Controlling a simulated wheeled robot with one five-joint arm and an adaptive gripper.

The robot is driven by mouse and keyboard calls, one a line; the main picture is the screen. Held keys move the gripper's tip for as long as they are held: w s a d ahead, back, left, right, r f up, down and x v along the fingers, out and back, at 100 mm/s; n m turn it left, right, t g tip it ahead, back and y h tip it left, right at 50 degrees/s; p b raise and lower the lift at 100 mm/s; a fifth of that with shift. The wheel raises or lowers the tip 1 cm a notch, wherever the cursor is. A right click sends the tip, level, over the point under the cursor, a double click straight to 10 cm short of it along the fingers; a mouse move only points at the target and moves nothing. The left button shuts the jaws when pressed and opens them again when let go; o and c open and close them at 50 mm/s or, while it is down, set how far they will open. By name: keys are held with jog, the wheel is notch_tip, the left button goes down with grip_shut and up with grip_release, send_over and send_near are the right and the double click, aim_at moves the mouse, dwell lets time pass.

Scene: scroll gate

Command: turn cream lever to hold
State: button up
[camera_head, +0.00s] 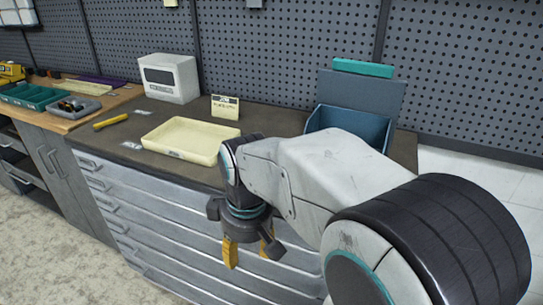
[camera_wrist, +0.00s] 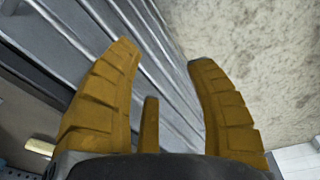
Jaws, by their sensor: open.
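No cream lever can be made out for certain in either view. A small pale cylindrical piece (camera_wrist: 40,147) shows at the lower left edge of the wrist view; I cannot tell what it is. My gripper (camera_head: 250,252) points down in front of the grey drawer fronts, below the bench top. My arm hides part of the bench's right side.
The bench top (camera_head: 125,135) holds a cream tray (camera_head: 190,140), a small sign card (camera_head: 225,107), a white box (camera_head: 170,78) and a yellow-handled tool (camera_head: 110,121). A blue bin (camera_head: 350,122) with a raised lid stands at right. Floor (camera_head: 65,245) in front is clear.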

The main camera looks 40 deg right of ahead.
jog(key=w+d+r+n+p, duration=0.2)
jog(key=w+d+r+p, duration=0.1)
jog(key=w+d+p, duration=0.1)
jog(key=w+d+r+n+g+p, duration=0.1)
jog(key=w+d+r+n+p, duration=0.1)
jog(key=w+d+r+p, duration=0.2)
jog(key=w+d+r+n+p, duration=0.1)
jog(key=w+d+r+p, duration=0.2)
jog(key=w+d+p, duration=0.2)
jog(key=shift+w+d+r+n+g+p, duration=0.15)
jog(key=shift+d+p, duration=0.1)
jog(key=shift+d, duration=0.35)
jog(key=shift+d+r+n+g+p, duration=0.1)
jog(key=shift+d+p, duration=0.1)
jog(key=shift+d, duration=0.35)
jog(key=shift+w+d+r+n+g+p, duration=0.15)
jog(key=shift+d+p, duration=0.1)
jog(key=shift+d, duration=0.35)
jog(key=shift+w+d+f, duration=0.1)
jog(key=shift+d+f, duration=0.15)
jog(key=shift+d, duration=0.25)
jog(key=shift+f, duration=3.6)
jog(key=shift+o, duration=0.4)
grip_shut()
